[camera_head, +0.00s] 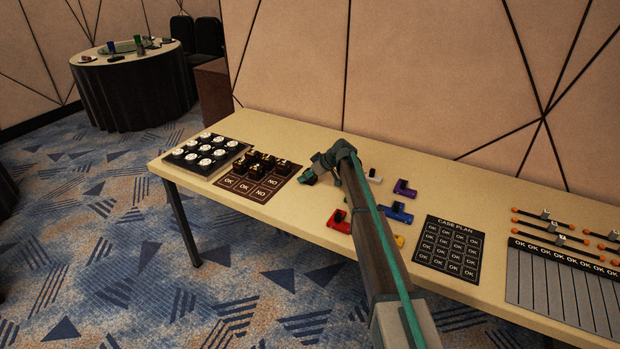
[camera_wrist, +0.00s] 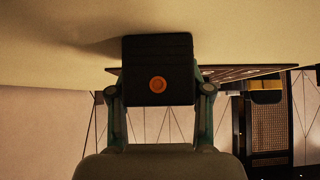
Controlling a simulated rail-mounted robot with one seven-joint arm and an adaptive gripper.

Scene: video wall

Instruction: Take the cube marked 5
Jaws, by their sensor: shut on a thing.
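In the head view, my gripper (camera_head: 313,170) is over the table, right of the brown mat. It is shut on a dark block (camera_head: 307,178). In the wrist view, the block (camera_wrist: 158,55) fills the space between my fingers (camera_wrist: 158,95). It is black with an orange round spot on the side facing the camera. No number can be read on it. Several dark cubes with gold tops (camera_head: 266,163) stand on the back part of the brown mat (camera_head: 250,187). Their marks are too small to read.
The mat's front cells read OK and NO. A black tray of white round pieces (camera_head: 205,153) stands left of it. Red (camera_head: 340,221), blue (camera_head: 399,213) and purple (camera_head: 404,188) pieces lie near my arm. A case plan board (camera_head: 449,247) and a slatted rack (camera_head: 565,285) are right.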

